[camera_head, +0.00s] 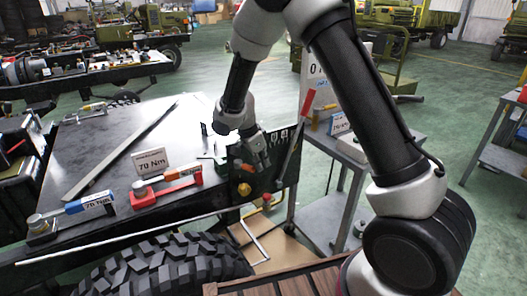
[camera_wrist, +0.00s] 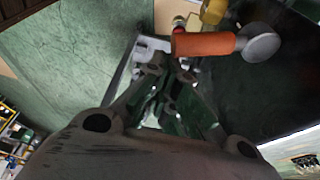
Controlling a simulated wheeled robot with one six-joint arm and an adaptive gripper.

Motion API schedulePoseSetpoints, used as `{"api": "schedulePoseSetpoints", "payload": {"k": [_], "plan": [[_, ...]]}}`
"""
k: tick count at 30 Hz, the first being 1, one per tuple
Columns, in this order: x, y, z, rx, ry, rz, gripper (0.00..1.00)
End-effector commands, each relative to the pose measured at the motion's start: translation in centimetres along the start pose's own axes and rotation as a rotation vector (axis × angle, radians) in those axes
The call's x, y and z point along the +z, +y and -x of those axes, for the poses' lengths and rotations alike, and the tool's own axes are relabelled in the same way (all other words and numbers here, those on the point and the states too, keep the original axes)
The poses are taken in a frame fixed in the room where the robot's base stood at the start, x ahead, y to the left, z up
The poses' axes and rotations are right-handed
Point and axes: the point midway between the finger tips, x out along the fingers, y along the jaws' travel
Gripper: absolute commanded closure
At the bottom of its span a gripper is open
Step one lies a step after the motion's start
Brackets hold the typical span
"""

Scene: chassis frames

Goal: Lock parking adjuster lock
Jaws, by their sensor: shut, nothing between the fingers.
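My gripper (camera_head: 256,168) is shut and empty at the right edge of the dark table, beside a black plate with white digits. In the wrist view its fingertips (camera_wrist: 172,70) are together, just below a light metal bracket and an orange cylinder (camera_wrist: 203,44) with a rounded grey end. A yellow part (camera_wrist: 213,11) sits above the cylinder. In the head view a yellow-orange knob (camera_head: 243,189) shows below the gripper. A lever with a red grip (camera_head: 308,104) rises beside the plate. I cannot tell which part is the parking adjuster lock, nor whether the fingers touch the bracket.
The dark table (camera_head: 105,150) carries a long bar, a "70 Nm" sign (camera_head: 152,161), a red-and-orange tool (camera_head: 167,186) and a blue-handled tool (camera_head: 75,208). A large tire (camera_head: 165,268) stands in front. A grey cart (camera_head: 340,170) is at the right. Green floor lies beyond.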

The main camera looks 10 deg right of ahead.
Motion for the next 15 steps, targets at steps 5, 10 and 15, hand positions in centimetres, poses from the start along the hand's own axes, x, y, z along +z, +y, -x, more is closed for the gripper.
{"api": "schedulePoseSetpoints", "payload": {"k": [5,10,15], "plan": [[0.9,0.5,0.3,0.029,0.0,-0.087,1.0],[1.5,0.8,0.5,0.028,0.0,-0.084,1.0],[1.8,0.9,0.6,0.027,0.0,-0.082,1.0]]}}
